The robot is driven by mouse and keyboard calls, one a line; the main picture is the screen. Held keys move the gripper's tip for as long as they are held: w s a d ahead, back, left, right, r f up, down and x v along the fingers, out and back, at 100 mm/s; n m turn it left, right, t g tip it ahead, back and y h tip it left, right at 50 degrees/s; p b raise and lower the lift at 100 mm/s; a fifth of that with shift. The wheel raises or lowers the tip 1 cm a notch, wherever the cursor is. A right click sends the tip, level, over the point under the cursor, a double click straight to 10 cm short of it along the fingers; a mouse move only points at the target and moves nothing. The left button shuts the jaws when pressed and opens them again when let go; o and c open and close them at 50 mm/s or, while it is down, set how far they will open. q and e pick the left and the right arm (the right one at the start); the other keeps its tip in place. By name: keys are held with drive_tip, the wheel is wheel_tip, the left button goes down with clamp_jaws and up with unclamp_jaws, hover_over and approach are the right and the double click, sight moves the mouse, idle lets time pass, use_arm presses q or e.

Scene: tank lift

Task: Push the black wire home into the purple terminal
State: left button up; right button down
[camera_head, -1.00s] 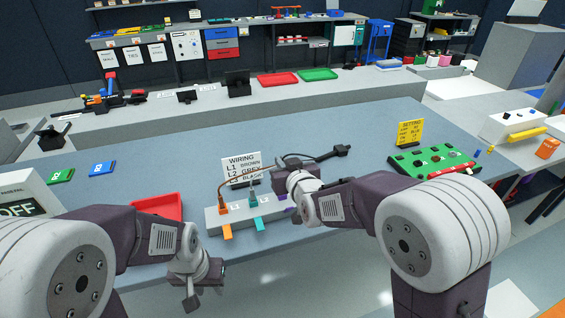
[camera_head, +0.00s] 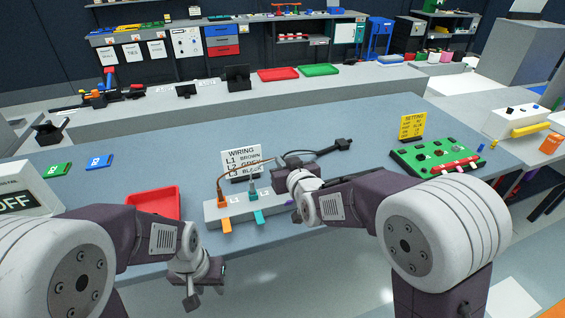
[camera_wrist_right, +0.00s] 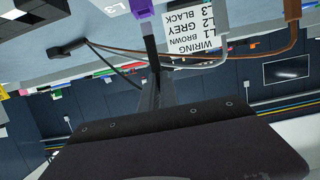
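The terminal block (camera_head: 232,208) sits near the table's front edge. Its brown and grey wires stand in the orange and teal terminals. The purple terminal (camera_wrist_right: 147,9) shows at the top of the right wrist view; in the head view only a bit of purple (camera_head: 290,203) shows beside my right wrist. The black wire (camera_wrist_right: 110,51) runs from a dark plug (camera_wrist_right: 66,48) to my right gripper (camera_wrist_right: 152,72). The gripper looks shut on the wire's end, just at the purple terminal; how deep the end sits is unclear. My left gripper (camera_head: 191,301) hangs empty before the table edge.
A wiring sign (camera_head: 241,161) stands behind the block. A red tray (camera_head: 154,201) lies to its left, a green board (camera_head: 437,157) and a yellow setting sign (camera_head: 412,125) to its right. The table's middle is mostly clear.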

idle(1.1)
drive_tip(key=shift+f+b, duration=0.15)
drive_tip(key=shift+b, duration=0.25)
drive_tip(key=shift+f+b, duration=0.35)
drive_tip(key=shift+f+b, duration=0.85)
drive_tip(key=shift+f, duration=0.1)
drive_tip(key=c, duration=1.5)
unclamp_jaws()
drive_tip(key=shift+r, duration=0.1)
drive_tip(key=shift+c, duration=0.2)
drive_tip(key=v, duration=0.9)
